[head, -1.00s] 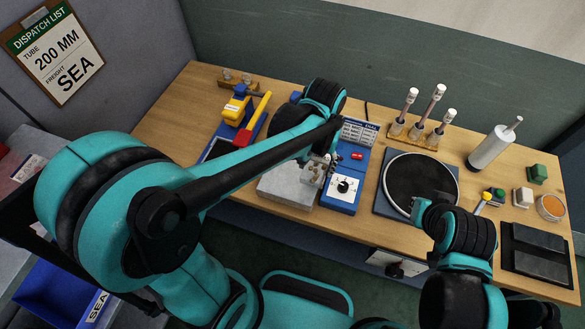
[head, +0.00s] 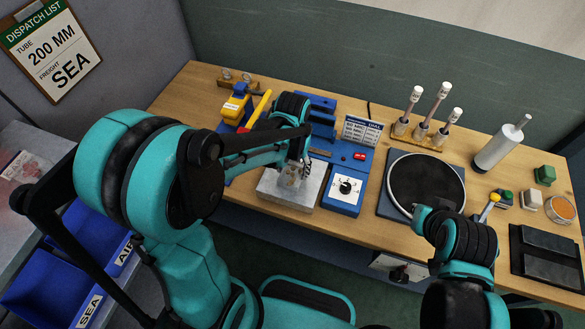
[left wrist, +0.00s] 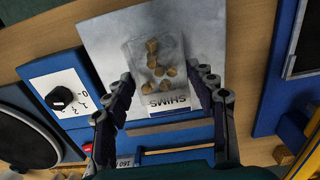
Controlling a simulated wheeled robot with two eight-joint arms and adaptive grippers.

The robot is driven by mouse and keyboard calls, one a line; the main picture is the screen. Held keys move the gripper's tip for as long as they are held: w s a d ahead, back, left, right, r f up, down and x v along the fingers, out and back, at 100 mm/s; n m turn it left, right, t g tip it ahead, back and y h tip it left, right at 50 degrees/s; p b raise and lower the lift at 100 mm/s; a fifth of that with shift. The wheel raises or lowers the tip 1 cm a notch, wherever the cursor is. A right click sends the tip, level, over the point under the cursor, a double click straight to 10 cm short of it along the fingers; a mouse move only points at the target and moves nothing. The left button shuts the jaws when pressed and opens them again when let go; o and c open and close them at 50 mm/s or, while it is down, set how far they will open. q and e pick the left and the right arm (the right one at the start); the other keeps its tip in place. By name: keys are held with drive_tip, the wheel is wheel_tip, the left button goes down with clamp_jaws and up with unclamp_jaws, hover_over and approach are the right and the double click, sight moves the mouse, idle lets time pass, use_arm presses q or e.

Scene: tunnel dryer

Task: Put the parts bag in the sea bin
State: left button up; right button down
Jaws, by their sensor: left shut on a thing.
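The parts bag (left wrist: 158,65) is a clear bag marked SHIMS with several small brown pieces inside. In the left wrist view it lies between the fingers of my left gripper (left wrist: 165,78), over a pale grey block. In the head view my left gripper (head: 293,167) is shut on the bag (head: 290,180) at the grey block (head: 275,192); whether the bag still touches the block I cannot tell. The sea bin (head: 45,283) is a blue bin labelled SEA at the lower left, partly behind my left arm. My right arm shows at the lower right, its gripper out of view.
A second blue bin (head: 105,237), labelled AIR, adjoins the sea bin. On the bench are a blue dial unit (head: 343,190), a round black plate (head: 427,182) and a yellow-and-blue tool (head: 237,104). A dispatch list (head: 50,48) reading SEA hangs at upper left.

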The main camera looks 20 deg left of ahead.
use_arm(q)
drive_tip(key=o, duration=1)
drive_tip(key=shift+f, duration=0.2)
drive_tip(key=shift+c, duration=0.2)
drive_tip(key=o, duration=0.4)
drive_tip(key=shift+r, duration=0.1)
drive_tip(key=shift+r, duration=0.1)
